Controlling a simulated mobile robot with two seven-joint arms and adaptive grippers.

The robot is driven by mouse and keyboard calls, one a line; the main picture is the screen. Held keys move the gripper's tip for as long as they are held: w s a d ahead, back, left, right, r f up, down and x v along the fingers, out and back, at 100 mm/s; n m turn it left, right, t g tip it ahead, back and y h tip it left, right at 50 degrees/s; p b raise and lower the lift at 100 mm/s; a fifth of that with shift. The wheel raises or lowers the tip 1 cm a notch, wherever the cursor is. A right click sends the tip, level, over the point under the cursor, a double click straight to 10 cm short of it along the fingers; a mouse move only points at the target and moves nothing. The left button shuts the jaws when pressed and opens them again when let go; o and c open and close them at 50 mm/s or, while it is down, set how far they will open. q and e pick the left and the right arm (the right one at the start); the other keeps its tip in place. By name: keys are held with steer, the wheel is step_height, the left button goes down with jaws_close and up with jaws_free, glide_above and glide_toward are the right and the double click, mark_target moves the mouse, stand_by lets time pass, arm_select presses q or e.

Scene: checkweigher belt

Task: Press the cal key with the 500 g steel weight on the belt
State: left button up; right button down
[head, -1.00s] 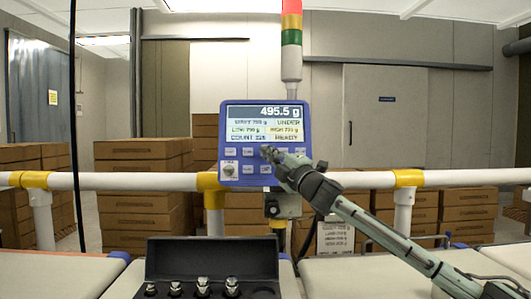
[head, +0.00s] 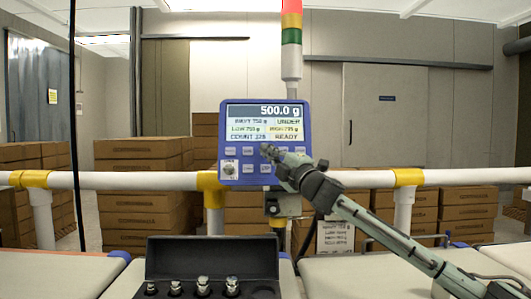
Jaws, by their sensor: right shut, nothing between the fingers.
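The blue checkweigher terminal (head: 265,177) stands upright behind the belt. Its display (head: 264,121) reads 500.0 g, with UNDER and READY shown. My right gripper (head: 268,150) is shut and empty, its fingertips at the keys in the middle of the panel. It hides some keys, and I cannot tell which key it covers or whether it touches. An open dark case (head: 212,258) stands at the front with several steel weights (head: 203,285) in it. I cannot tell which is the 500 g one, and none shows clearly on the belt. My left gripper is out of view.
A white rail (head: 130,181) with yellow joints runs across behind the belts. A stack light (head: 291,40) rises above the terminal. Brown cartons (head: 145,215) are stacked behind the rail. The pale belt surface (head: 350,277) right of the case is clear below my right arm.

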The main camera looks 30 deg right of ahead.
steer(key=shift+s+a, duration=0.1)
steer(key=shift+s, duration=0.05)
steer(key=shift+r, duration=0.1)
steer(key=s, duration=0.1)
steer(key=s+a+r, duration=0.1)
steer(key=s+a, duration=0.1)
steer(key=s, duration=0.1)
steer(key=shift+a+r+b, duration=0.15)
steer(key=shift+a+b, duration=0.1)
steer(key=shift+b, duration=0.1)
stand_by(0.8)
